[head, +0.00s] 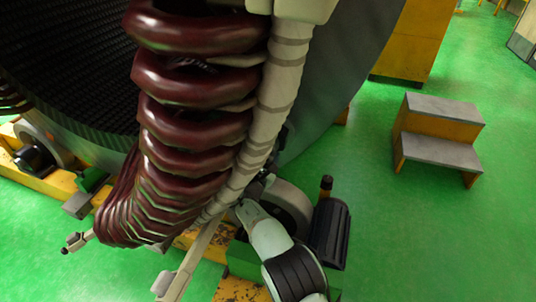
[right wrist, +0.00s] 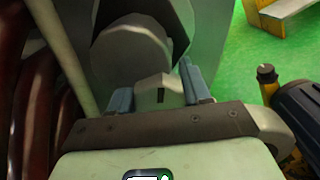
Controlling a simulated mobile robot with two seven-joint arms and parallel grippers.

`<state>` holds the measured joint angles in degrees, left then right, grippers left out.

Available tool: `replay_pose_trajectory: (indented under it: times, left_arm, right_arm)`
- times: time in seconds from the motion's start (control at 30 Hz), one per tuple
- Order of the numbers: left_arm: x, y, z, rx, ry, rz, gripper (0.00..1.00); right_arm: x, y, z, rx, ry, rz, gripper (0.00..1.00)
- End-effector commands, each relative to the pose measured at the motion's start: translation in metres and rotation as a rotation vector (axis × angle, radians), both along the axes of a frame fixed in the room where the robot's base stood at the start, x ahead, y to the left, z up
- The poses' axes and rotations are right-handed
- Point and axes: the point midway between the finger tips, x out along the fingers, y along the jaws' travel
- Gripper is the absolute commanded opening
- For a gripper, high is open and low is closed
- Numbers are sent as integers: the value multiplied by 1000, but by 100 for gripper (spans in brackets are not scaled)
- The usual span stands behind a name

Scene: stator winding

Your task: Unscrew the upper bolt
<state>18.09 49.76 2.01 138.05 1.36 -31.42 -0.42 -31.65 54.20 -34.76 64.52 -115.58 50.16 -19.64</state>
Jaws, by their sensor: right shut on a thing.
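My right gripper (head: 262,184) reaches up from the bottom to the right side of the thick pale ring beside the dark red coils. In the right wrist view its blue fingers (right wrist: 155,80) stand on both sides of a pale, round-ended piece (right wrist: 132,52), which looks like the bolt; the gripper is shut on it. The bolt's thread and seat are hidden. In the head view the arm and the ring hide the bolt, so I cannot tell there which bolt it is. My left gripper is not in view.
The dark red coils (head: 190,115) and the pale ring (head: 281,75) fill the left and middle, close to my right arm. A dark cylinder (head: 330,230) stands right of the arm. Grey-topped steps (head: 440,130) stand farther right. The green floor (head: 430,240) is open there.

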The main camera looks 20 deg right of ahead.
Motion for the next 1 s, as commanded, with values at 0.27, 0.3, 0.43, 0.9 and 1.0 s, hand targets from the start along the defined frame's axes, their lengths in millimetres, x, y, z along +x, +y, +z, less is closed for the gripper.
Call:
replay_pose_trajectory:
  times: [0.27, 0.3, 0.43, 0.9, 1.0]
  left_arm:
    - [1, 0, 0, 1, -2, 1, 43]
    - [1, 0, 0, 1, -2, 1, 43]
    - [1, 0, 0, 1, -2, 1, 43]
    - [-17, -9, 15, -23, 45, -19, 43]
    - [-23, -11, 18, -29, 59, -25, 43]
  right_arm:
    - [0, 1, -2, -1, 4, 1, 73]
    - [0, 1, -2, 0, 3, 1, 73]
    - [-1, 1, -1, -1, 3, 1, 73]
    - [-61, 44, 1, 0, 5, 5, 73]
    - [-79, 55, 0, 0, 5, 4, 73]
